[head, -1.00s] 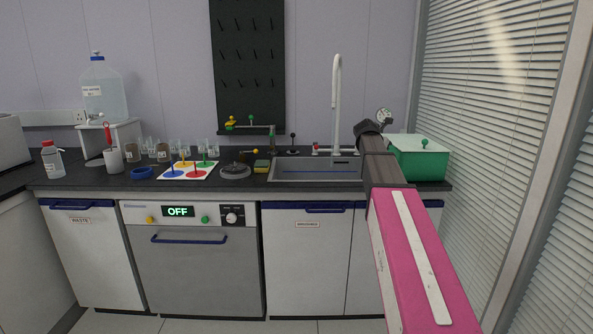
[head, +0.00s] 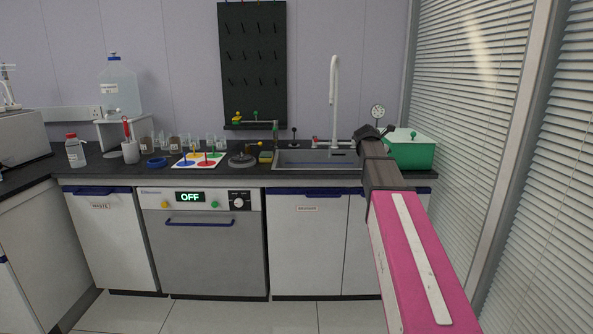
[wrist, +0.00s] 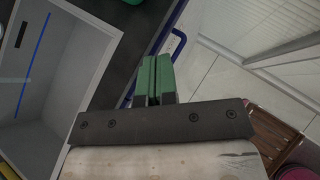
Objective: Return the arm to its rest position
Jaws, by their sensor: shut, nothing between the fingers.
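My arm, with its pink cover, reaches forward on the right side of the head view, in front of the counter by the sink. In the wrist view my gripper (wrist: 154,82) shows as two green fingers side by side, closed together with nothing between them. In the head view the fingers are hidden behind the dark end of my arm. In the wrist view the fingers appear apart from the counter, with floor and cabinet fronts beyond them.
The sink (head: 315,160) with a tall tap (head: 333,90) and a green box (head: 412,154) are ahead on the counter. Blinds (head: 465,100) line the right side. The floor (head: 230,316) before the cabinets is clear.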

